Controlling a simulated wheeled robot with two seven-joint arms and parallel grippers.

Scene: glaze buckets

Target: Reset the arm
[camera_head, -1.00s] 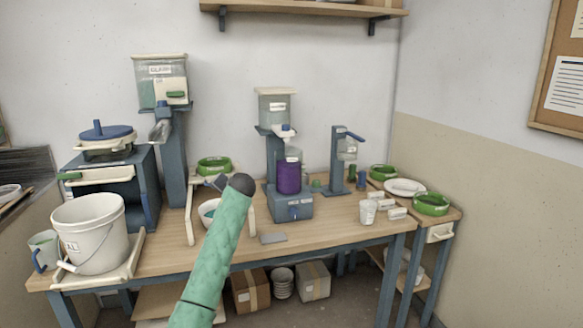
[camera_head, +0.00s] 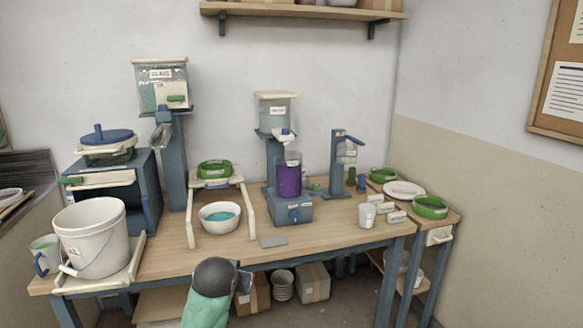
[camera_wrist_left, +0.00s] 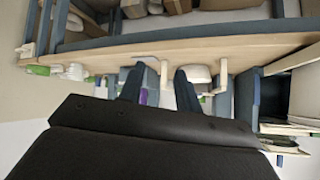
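My left arm comes up from the bottom edge in the head view, and its dark, rounded wrist is in front of the table's front edge. Part of my left gripper (camera_head: 243,281) shows beside the wrist, low and apart from everything on the table. In the left wrist view, which is upside down, its two fingers (camera_wrist_left: 160,90) stand apart with nothing held between them. My right gripper is in neither view. A white bowl (camera_head: 220,226) with teal liquid stands on the table under a cream stand with a green-rimmed container (camera_head: 214,170) on top.
The wooden table (camera_head: 165,258) holds a white bucket (camera_head: 93,240) at left, a glaze dispenser (camera_head: 160,85), a purple container (camera_head: 289,181) on a blue base and a white cup (camera_head: 367,215). Cardboard boxes (camera_head: 313,283) stand underneath. The table's front middle is mostly clear.

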